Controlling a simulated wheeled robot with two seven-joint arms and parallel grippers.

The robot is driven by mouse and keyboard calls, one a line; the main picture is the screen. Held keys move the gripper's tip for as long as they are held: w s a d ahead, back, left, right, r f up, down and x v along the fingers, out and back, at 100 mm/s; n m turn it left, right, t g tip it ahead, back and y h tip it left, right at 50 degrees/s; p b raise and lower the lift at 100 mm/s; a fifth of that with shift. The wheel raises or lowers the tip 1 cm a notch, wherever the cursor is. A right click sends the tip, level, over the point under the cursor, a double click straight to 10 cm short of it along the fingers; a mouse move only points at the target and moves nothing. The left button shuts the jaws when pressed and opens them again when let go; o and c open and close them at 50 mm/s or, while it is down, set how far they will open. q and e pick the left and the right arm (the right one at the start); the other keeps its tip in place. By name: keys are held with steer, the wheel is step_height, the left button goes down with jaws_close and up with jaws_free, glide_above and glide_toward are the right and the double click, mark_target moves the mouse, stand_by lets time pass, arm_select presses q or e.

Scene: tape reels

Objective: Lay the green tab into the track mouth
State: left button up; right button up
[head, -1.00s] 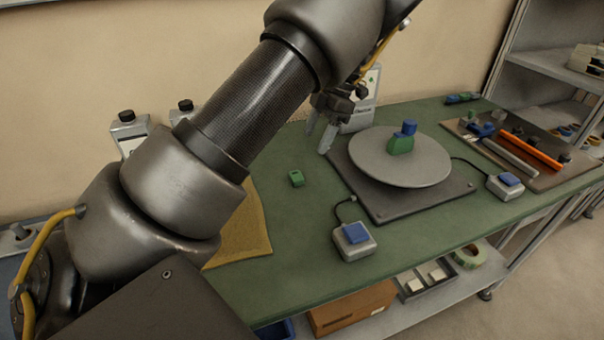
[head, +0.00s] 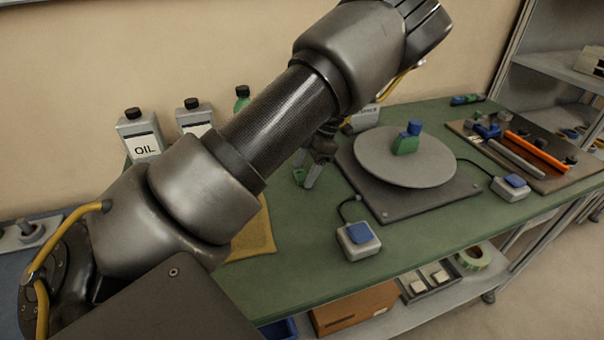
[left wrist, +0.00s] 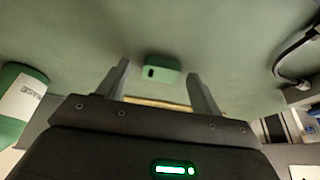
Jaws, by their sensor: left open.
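The green tab (left wrist: 162,74) is a small block with a dark slot, lying on the green bench top. In the left wrist view it shows between and just beyond the fingertips of my open left gripper (left wrist: 158,68). In the head view my left gripper (head: 309,178) is low over the bench, and its fingers partly hide the tab (head: 299,176). Nothing is held, and contact with the tab cannot be made out. I cannot clearly tell the track mouth; a board at the right carries an orange bar (head: 537,151) and a grey bar (head: 515,157). My right gripper is not in view.
A grey round turntable (head: 375,165) with a green and blue piece (head: 406,142) stands right of the gripper. Two blue-topped switch boxes (head: 357,240) (head: 510,187) are cabled beside it. Oil bottles (head: 140,140) stand at the back left. A yellow cloth (head: 255,238) lies in front.

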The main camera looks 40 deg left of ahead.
mark_target(305, 173)
arm_select(q)
steer(key=shift+f, duration=0.1)
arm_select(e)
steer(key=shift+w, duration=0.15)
arm_select(q)
steer(key=shift+c, duration=1.2)
steer(key=c, duration=0.9)
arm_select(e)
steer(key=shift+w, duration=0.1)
